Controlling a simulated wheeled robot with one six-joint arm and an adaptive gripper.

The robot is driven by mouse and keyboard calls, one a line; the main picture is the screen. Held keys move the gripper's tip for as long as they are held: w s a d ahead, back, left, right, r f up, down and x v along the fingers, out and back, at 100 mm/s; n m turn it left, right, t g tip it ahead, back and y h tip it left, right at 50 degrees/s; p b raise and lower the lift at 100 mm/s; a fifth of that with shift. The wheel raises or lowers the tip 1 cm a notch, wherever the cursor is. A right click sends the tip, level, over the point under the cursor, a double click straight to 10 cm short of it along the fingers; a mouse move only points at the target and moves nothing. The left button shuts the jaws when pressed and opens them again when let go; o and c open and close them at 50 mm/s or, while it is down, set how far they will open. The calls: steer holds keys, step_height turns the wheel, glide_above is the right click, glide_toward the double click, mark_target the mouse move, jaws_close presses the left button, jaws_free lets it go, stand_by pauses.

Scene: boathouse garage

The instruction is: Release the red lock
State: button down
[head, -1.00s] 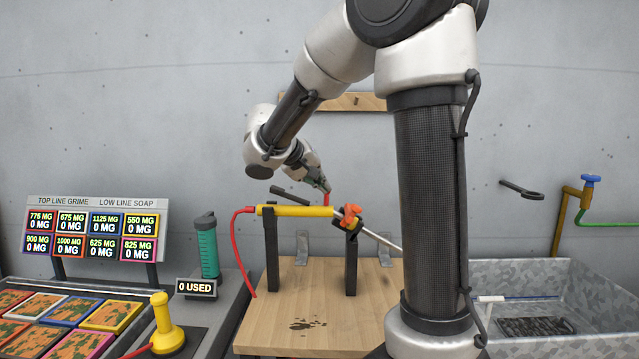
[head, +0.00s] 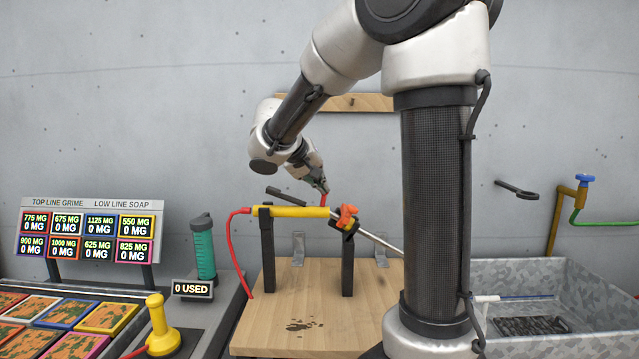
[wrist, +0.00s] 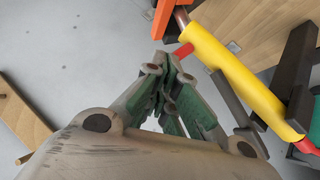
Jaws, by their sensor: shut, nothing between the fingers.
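The yellow spray wand (head: 290,211) lies level across two dark posts on the wooden bench. A small red tab (head: 324,199), which looks like the red lock, stands up from its top near the orange end piece. In the wrist view the red tab (wrist: 183,50) sticks out from the side of the yellow body (wrist: 225,65). My gripper (head: 323,187) is just above the tab, shut and empty. In the wrist view its green-padded fingertips (wrist: 170,62) are close beside the tab; I cannot tell whether they touch it.
An orange nozzle piece (head: 347,215) and a metal tube (head: 381,242) extend right of the wand. A dark lever (head: 287,194) rises above it. A red hose (head: 233,240) hangs at left. A metal basin (head: 590,285) stands at right.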

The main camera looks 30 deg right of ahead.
steer(key=shift+s+d, duration=0.2)
steer(key=shift+d, duration=0.05)
stand_by(0.5)
steer(key=shift+r, duration=0.1)
steer(key=shift+r, duration=0.7)
